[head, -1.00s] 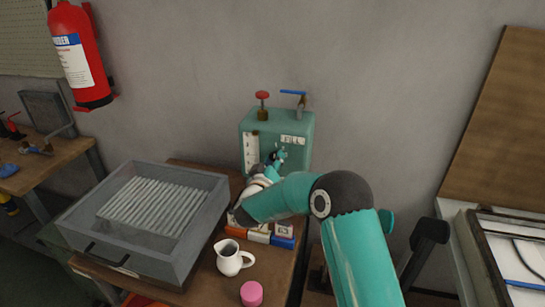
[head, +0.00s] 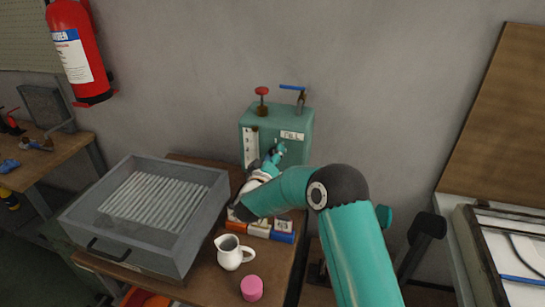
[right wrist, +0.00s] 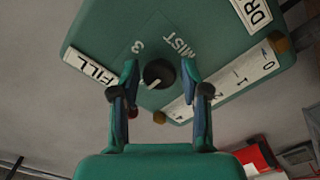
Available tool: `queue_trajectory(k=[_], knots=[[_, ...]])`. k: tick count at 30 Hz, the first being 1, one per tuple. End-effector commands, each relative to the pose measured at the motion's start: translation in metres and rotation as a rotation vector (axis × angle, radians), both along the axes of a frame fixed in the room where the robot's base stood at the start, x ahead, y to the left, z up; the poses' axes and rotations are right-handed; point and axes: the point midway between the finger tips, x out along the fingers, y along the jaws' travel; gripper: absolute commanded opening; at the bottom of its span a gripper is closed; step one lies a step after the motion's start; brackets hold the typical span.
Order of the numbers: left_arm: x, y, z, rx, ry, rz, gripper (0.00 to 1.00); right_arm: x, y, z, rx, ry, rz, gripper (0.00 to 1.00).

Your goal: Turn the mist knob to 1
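The green mist box (head: 300,122) stands against the wall at the back of the table; its upper part shows, while my right arm hides part of its front. In the right wrist view the dark round mist knob (right wrist: 159,73) sits on the green face between a "3" and the word MIST. A pale pointer mark on it points to the lower left of the picture. My right gripper (right wrist: 160,78) is open, its fingers on either side of the knob with small gaps visible. In the head view my right gripper (head: 272,158) is at the box front. My left gripper is out of view.
A red hand valve (head: 262,100) and a blue lever (head: 292,87) top the box. A grey tray with ribbed bottom (head: 85,215) stands left. A white jug (head: 230,255), a pink cylinder (head: 251,288) and small boxes (head: 283,236) lie nearer.

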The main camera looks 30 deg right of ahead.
Motion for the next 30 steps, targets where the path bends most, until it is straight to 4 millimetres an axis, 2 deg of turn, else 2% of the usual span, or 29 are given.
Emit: queue_trajectory(k=[14,20,30], knots=[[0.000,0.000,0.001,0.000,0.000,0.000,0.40,-0.005,0.005,-0.001,0.003,0.002,-0.001,0.59],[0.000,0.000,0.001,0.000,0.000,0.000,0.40,-0.023,0.028,-0.001,0.002,0.003,0.002,0.59],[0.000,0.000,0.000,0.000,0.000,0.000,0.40,-0.066,0.077,-0.002,0.002,0.003,0.003,0.59]])
